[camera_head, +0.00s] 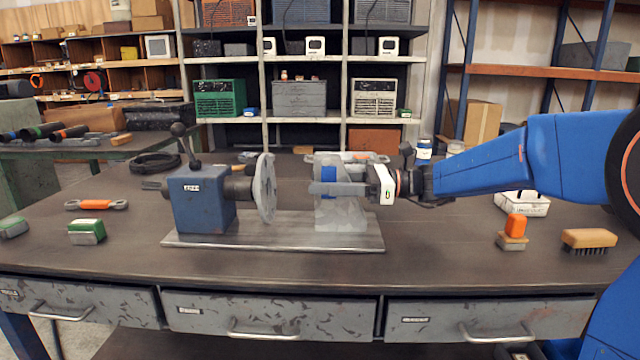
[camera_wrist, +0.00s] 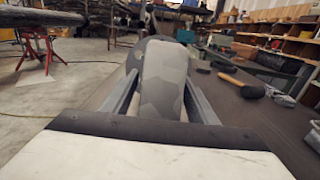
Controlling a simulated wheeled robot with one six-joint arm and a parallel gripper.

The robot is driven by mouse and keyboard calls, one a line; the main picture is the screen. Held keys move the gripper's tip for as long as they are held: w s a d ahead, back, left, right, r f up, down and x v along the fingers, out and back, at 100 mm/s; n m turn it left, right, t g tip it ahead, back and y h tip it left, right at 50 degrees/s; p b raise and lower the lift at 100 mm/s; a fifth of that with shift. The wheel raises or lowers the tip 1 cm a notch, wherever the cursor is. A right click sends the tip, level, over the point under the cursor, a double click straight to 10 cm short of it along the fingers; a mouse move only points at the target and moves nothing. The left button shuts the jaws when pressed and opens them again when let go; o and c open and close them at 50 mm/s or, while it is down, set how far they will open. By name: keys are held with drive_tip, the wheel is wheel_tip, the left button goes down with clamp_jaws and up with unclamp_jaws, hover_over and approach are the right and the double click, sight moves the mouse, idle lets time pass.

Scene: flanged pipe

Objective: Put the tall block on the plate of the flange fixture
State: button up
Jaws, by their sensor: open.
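The flange fixture is a blue housing (camera_head: 201,199) with a black lever, a round grey flange disc (camera_head: 265,188) and a flat metal plate (camera_head: 280,240). The tall block (camera_head: 340,215) is mottled grey and upright on the plate, right of the disc with a gap between them. My gripper (camera_head: 322,188) reaches in from the right at the block's mid-height, with a finger across its near side. In the wrist view, my open gripper's fingers lie on either side of the block (camera_wrist: 164,75). Whether either finger touches it is unclear. The block's far side is hidden.
An orange-and-grey block (camera_head: 513,232) and a wooden brush (camera_head: 588,239) lie on the bench at right. A green-topped block (camera_head: 87,232) and an orange-handled wrench (camera_head: 97,204) lie at left. The bench front is clear.

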drive_tip(key=d, duration=1)
drive_tip(key=shift+s+d, duration=0.2)
drive_tip(key=shift+d, duration=0.2)
